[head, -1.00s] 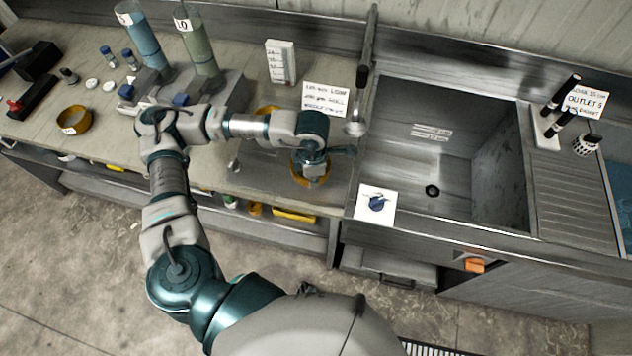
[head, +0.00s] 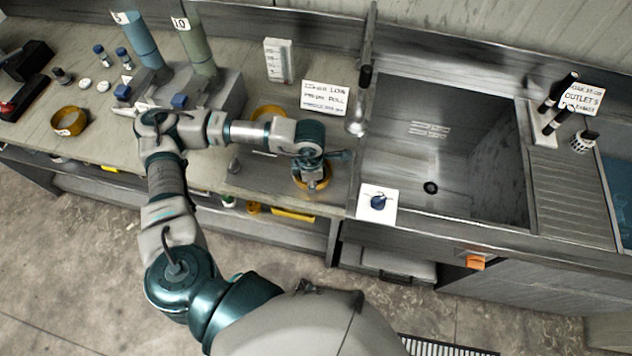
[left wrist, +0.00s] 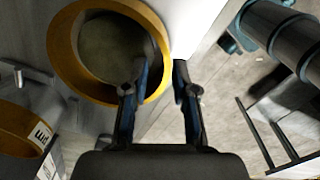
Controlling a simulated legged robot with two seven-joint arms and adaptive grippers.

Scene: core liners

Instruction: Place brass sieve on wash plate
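A brass sieve (head: 318,184), a round golden ring, sits on the steel counter left of the sink, partly hidden by my left gripper. In the left wrist view the ring (left wrist: 62,58) is large at upper left, with a dull floor inside. My left gripper (left wrist: 160,75) points down at its rim; its fingers are apart, one over the inside and one outside. Light shows between fingers and rim. A second brass ring (head: 266,112) lies behind my forearm; its label shows in the left wrist view (left wrist: 20,128). I cannot tell which surface is the wash plate. My right gripper is out of view.
The sink (head: 430,150) is on the right, with a white card and blue knob (head: 378,204) at its front left corner. A labelled brass ring (head: 69,121) stands at far left. A sign card (head: 325,96) and tall cylinders (head: 197,45) stand behind my arm.

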